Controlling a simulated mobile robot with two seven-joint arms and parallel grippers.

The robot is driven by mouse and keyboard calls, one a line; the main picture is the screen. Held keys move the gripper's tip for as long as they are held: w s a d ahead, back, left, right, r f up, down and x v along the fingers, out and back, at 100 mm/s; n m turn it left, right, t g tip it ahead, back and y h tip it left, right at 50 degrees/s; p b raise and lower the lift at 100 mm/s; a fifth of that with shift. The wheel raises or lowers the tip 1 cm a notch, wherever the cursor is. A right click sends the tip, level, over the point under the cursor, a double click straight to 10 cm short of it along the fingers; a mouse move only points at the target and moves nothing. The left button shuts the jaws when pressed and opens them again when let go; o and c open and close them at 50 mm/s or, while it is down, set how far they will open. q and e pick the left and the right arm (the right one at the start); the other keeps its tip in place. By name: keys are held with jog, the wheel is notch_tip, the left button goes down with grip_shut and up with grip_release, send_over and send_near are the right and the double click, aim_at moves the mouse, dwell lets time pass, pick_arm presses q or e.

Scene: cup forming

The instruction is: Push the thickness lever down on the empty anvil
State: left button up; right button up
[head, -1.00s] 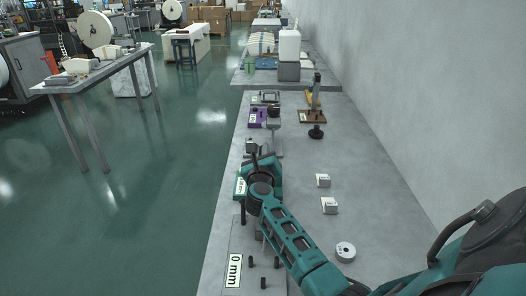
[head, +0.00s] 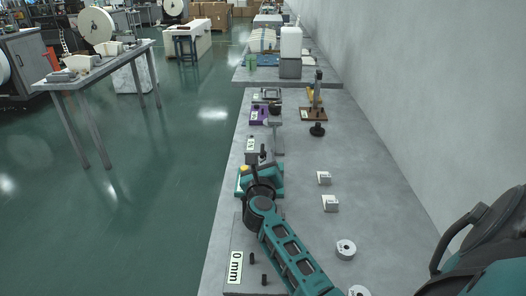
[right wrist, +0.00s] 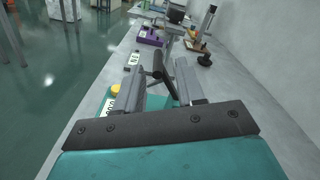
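A teal thickness gauge (head: 276,181) with a yellow button (head: 243,168) and a label on its left side stands near the table's left edge. In the right wrist view, the yellow button (right wrist: 116,88) and part of the teal body (right wrist: 108,101) show beyond my fingers. A black lever (right wrist: 158,65) rises between the two grey fingers of my right gripper (right wrist: 160,82). The fingers are apart, and I cannot tell whether they touch the lever. The anvil is hidden behind my gripper. In the head view, my right wrist covers much of the gauge. My left gripper is not in view.
A grey labelled block (head: 250,145) stands just beyond the gauge, with a purple device (head: 258,114) farther back. Two small grey blocks (head: 324,177) (head: 330,203) and a ring (head: 346,248) lie to the right. A plate marked 0 mm (head: 236,267) with black pegs is in front.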

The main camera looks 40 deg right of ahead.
jog(key=v, duration=0.2)
jog(key=shift+s+a, duration=0.2)
jog(key=shift+s, duration=0.05)
